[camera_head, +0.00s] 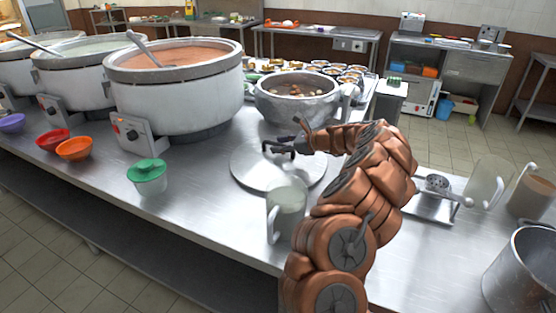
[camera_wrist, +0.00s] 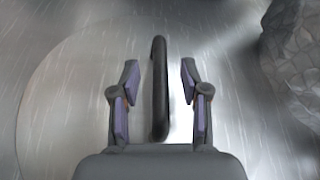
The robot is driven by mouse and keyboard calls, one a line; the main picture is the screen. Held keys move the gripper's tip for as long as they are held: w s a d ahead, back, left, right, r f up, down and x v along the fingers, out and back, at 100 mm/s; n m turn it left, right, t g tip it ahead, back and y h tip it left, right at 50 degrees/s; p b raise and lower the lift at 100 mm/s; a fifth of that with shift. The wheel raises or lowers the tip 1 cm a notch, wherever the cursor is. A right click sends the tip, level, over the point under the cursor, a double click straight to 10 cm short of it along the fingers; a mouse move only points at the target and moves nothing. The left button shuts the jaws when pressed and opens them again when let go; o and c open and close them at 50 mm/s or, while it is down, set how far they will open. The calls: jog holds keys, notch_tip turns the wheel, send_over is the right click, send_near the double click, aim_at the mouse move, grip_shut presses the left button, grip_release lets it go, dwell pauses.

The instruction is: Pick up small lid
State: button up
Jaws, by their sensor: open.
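The small lid (camera_head: 250,175) is a flat round metal disc lying on the steel counter, in front of the small dented pot. In the wrist view the lid (camera_wrist: 65,95) fills much of the left and middle, and its dark bar handle (camera_wrist: 159,90) stands up from it. My gripper (camera_head: 286,143) is over the lid. In the wrist view my gripper (camera_wrist: 158,72) is open, with one finger on each side of the handle and a visible gap on both sides. How far down the fingers reach along the handle is hard to tell.
A dented metal pot (camera_head: 297,100) stands just behind the lid. A clear mug (camera_head: 287,212) stands close in front of it. A green-lidded bowl (camera_head: 148,180) and a large congee pot (camera_head: 175,90) are to the left. A tray (camera_head: 430,208) is at right.

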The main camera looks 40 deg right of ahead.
jog(key=shift+x, duration=0.85)
grip_shut()
